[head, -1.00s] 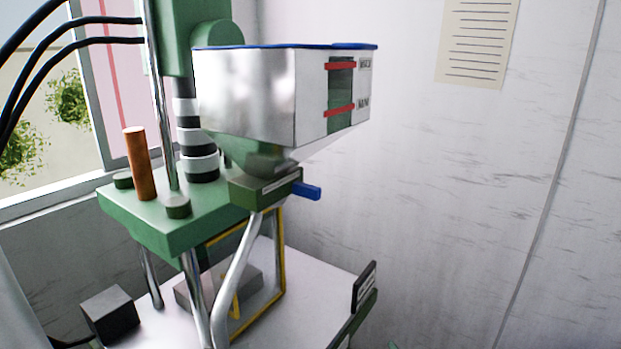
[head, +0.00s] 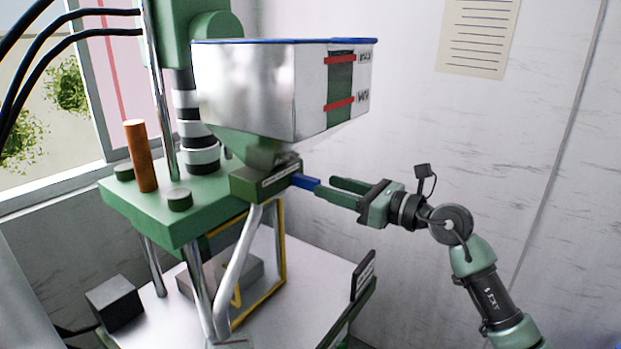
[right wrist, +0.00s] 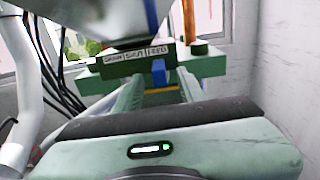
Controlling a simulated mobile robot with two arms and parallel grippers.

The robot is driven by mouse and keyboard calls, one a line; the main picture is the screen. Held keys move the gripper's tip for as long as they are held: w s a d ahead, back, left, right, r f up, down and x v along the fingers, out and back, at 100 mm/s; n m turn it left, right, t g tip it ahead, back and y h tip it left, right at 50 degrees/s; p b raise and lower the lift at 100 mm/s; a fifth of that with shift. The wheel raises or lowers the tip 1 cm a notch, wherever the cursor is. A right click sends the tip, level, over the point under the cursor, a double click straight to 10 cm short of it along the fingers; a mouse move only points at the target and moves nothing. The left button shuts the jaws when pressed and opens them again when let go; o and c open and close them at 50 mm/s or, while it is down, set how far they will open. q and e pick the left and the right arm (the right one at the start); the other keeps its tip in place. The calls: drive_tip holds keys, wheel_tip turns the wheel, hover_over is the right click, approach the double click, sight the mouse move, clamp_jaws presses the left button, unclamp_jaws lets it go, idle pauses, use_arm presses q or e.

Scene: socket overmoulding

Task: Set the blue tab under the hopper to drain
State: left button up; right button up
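The blue tab (head: 306,182) sticks out of the dark green slide block (head: 262,183) under the steel hopper (head: 245,90). My right gripper (head: 325,187) is open at the tab's outer end, with its fingers pointing left at the block. In the right wrist view the blue tab (right wrist: 159,72) lies between the two spread fingertips, with gaps on both sides. It sits near the right end of the white lettered label (right wrist: 137,54) on the block; the lettering is too small to read surely. My left gripper is not in view.
The green press plate (head: 165,205) with an orange post (head: 140,155) stands left of the hopper. A steel chute pipe (head: 238,265) runs down from the block to the white machine table (head: 300,265).

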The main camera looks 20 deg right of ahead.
sight(310, 178)
drive_tip(key=p+x, duration=0.2)
drive_tip(key=x, duration=0.4)
drive_tip(key=shift+a, duration=0.1)
clamp_jaws()
idle(1.2)
